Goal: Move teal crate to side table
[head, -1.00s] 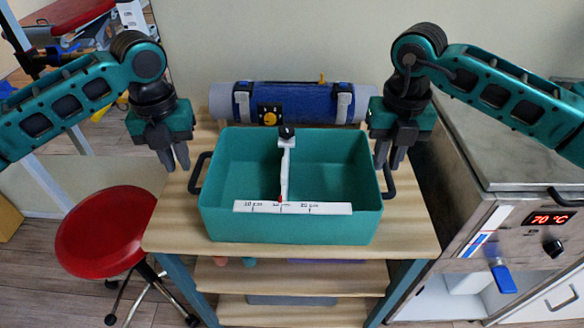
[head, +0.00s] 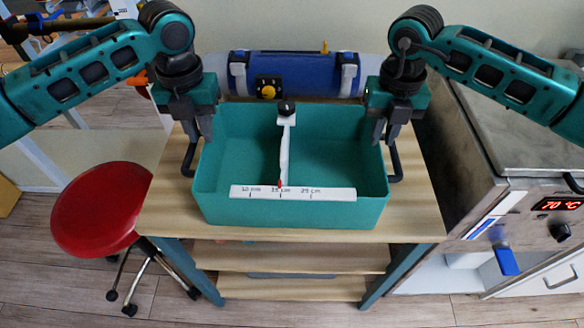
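The teal crate (head: 290,213) stands upright on the wooden top of a shelved cart (head: 420,215). It has a dark handle at each end, a white divider (head: 284,155) and a white scale strip (head: 292,193) along its front. My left gripper (head: 200,138) is at the rear of the left handle (head: 187,162), its fingers apart and pointing down. My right gripper (head: 385,138) is at the rear of the right handle (head: 395,162), fingers also apart. The fingers hide the rear handle ends; contact cannot be told. No separate side table is identifiable.
A blue roll-like device (head: 295,75) lies behind the crate. A red stool (head: 100,210) stands left of the cart. A steel heated unit (head: 510,130) with a 70 °C display stands close on the right. Floor shows at front left.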

